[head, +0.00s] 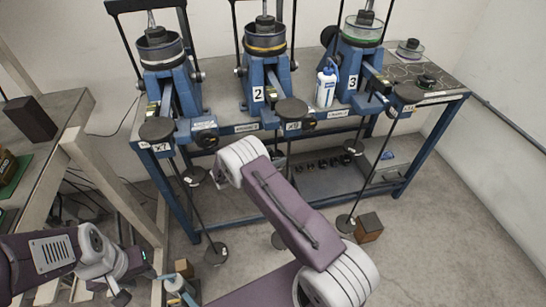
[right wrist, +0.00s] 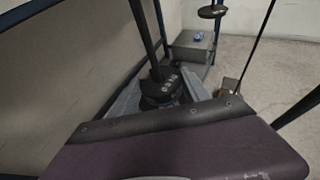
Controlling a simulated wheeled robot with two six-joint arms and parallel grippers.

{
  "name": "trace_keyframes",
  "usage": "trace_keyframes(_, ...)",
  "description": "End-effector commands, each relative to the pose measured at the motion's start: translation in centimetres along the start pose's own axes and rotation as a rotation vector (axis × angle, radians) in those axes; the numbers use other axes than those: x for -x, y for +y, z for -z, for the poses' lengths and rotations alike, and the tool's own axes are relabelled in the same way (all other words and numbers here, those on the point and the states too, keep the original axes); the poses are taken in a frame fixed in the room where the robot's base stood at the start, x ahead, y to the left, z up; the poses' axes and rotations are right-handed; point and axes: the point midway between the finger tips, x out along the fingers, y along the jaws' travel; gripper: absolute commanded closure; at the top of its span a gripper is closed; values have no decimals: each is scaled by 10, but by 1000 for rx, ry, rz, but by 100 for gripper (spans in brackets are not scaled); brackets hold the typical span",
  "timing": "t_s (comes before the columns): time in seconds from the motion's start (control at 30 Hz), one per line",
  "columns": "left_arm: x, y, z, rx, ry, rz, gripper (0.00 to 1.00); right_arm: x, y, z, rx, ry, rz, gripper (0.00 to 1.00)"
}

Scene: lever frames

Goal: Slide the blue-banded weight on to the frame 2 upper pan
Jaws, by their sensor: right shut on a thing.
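Frame 2 (head: 258,96) stands in the middle of the blue bench. Its upper pan (head: 292,108) is a dark disc at the front end of the lever. My right gripper (right wrist: 160,112) is hidden behind my own arm in the head view. In the right wrist view its grey fingers are shut around a dark weight (right wrist: 162,90) beside a dark upright rod. I see no blue band on the weight; my purple housing covers part of the view. My left gripper (head: 121,298) is low at the left, away from the bench; its jaws are too small to read.
Frame 1 (head: 165,85) and frame 3 (head: 352,75) flank frame 2. Lower pans hang on thin rods, one at the left (head: 215,253). A white bottle (head: 326,86) stands between frames 2 and 3. A grey box (head: 388,165) is on the lower shelf. A brown block (head: 369,227) lies on the floor.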

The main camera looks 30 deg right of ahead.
Motion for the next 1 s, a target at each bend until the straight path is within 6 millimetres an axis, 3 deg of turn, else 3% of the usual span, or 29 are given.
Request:
trace_keyframes(0.43,-3,0,0,0,0,0,64,-1,0,2,-1,-2,0,99)
trace_keyframes(0.47,-3,0,0,0,0,0,64,-1,0,2,-1,-2,0,37)
trace_keyframes(0.53,-3,0,0,0,0,0,64,-1,0,2,-1,-2,0,20)
trace_keyframes(1.0,-3,0,0,0,0,0,64,-1,0,4,0,1,0,20)
